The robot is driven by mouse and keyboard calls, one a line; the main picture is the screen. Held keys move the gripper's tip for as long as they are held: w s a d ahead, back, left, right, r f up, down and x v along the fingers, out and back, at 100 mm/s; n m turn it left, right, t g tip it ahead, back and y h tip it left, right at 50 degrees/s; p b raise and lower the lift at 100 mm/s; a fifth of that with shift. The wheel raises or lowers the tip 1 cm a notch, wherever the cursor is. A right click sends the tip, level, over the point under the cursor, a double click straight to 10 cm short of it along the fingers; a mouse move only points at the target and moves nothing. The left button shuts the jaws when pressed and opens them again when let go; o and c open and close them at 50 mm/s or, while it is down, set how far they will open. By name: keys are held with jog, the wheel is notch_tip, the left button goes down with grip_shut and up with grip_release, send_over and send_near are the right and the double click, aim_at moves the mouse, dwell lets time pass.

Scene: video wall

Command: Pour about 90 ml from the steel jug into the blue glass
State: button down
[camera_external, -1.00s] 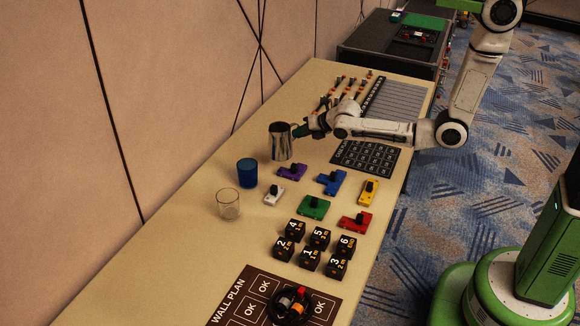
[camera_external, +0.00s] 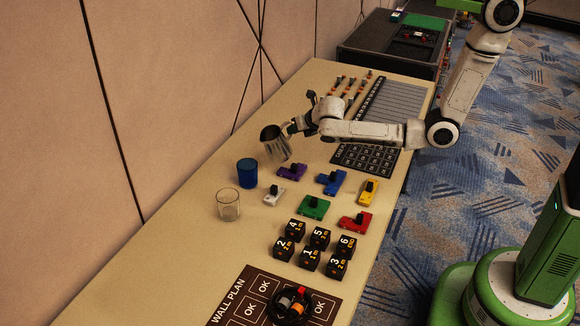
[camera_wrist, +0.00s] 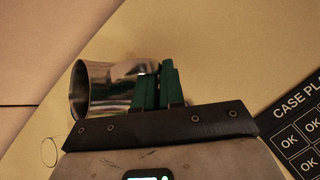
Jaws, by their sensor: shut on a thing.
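The steel jug (camera_external: 276,144) is tilted, its mouth leaning to the left toward the blue glass, and it appears to be off the table. My gripper (camera_external: 292,130) is shut on the jug at its right side. In the wrist view the green fingers of my gripper (camera_wrist: 156,88) close at the jug's (camera_wrist: 103,90) handle side. The blue glass (camera_external: 247,173) stands upright on the table, below and left of the jug, apart from it. No stream of liquid is visible, and the contents of both vessels cannot be made out.
A clear glass (camera_external: 228,205) stands in front of the blue glass. Numbered black cubes (camera_external: 310,257) sit nearer. The table's (camera_external: 165,245) left side is bare.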

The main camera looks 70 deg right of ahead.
aim_at(282, 128)
jog(key=shift+w+a+f+n+h, duration=0.1)
jog(key=shift+w+a+n+h, duration=0.25)
jog(key=shift+a, duration=0.3)
jog(key=shift+w+a+r+n+g+h, duration=0.25)
jog(key=shift+a+r+h, duration=0.15)
jog(key=shift+a+r, duration=0.1)
jog(key=shift+w+a+r+n+g+h, duration=0.1)
jog(key=shift+w+a+r+g+h, duration=0.1)
jog(key=shift+a+r+h, duration=0.2)
jog(key=shift+a+r, duration=0.1)
jog(key=shift+a, duration=0.1)
jog(key=shift+w+a+n+g+h+b, duration=0.25)
jog(key=shift+a+n+h+b, duration=0.25)
jog(key=shift+b, duration=0.55)
jog(key=shift+w+a+r+h, duration=0.1)
jog(key=shift+r+h, duration=0.15)
jog(key=shift+r, duration=0.15)
jog(key=shift+w+a+r+n+g+h+b, duration=0.2)
jog(key=shift+a+r+n+h+b, duration=0.2)
jog(key=shift+r+b, duration=0.3)
jog(key=shift+w+a+r+n+g+h+b, duration=0.1)
jog(key=shift+a+r+n+g+h+b, duration=0.15)
jog(key=shift+r+h+b, duration=0.4)
jog(key=shift+a+r+b, duration=0.1)
jog(key=shift+a+b, duration=0.1)
jog(key=shift+b, duration=0.4)
jog(key=shift+w+a+r+n+h+b, duration=0.15)
jog(key=shift+a+r+n+h+b, duration=0.1)
jog(key=shift+r+h+b, duration=0.15)
